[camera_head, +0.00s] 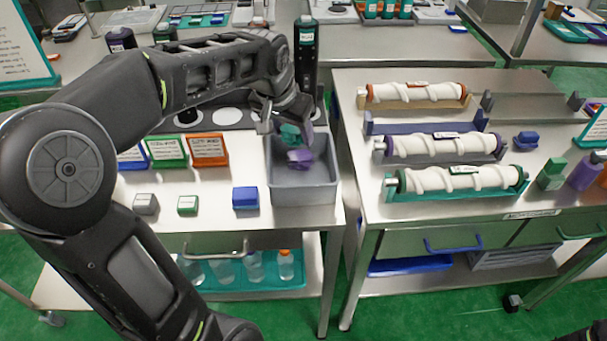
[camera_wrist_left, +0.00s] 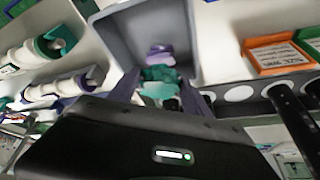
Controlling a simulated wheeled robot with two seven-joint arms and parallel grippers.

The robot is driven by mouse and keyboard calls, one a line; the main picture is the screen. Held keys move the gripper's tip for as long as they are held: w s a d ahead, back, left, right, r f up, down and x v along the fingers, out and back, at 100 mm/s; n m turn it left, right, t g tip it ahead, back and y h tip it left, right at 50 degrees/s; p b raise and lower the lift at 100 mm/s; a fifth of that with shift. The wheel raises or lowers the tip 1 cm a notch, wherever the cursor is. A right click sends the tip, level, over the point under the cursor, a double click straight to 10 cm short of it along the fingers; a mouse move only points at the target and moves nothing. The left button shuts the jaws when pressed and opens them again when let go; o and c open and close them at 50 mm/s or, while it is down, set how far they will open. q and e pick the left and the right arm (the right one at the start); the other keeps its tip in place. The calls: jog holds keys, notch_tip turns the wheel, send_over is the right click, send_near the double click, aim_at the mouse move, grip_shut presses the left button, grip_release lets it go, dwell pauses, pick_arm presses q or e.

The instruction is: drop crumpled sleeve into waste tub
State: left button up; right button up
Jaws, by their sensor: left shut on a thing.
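The grey waste tub (camera_head: 303,194) stands open at the front right of the left table. My left gripper (camera_head: 285,122) points down over the tub's back part and is shut on a crumpled teal sleeve (camera_head: 290,134). A crumpled purple piece (camera_head: 300,158) shows just below the teal one; I cannot tell whether it hangs from it or lies in the tub. In the left wrist view, the teal sleeve (camera_wrist_left: 158,82) sits between the fingers, with the purple piece (camera_wrist_left: 160,55) beyond it and the tub (camera_wrist_left: 138,28) around. My right gripper is not in view.
Blue, green and orange labelled bins (camera_head: 208,149) and small blocks (camera_head: 245,197) stand left of the tub. A dark bottle (camera_head: 304,55) stands behind it. On the right table, wrapped white rollers (camera_head: 440,146) lie in coloured cradles. A gap separates the tables.

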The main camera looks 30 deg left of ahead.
pick_arm(q)
jog(key=o, duration=1.4)
jog(key=shift+c, duration=0.2)
jog(key=v, duration=0.7)
jog(key=shift+r, duration=0.4)
jog(key=shift+s, duration=0.15)
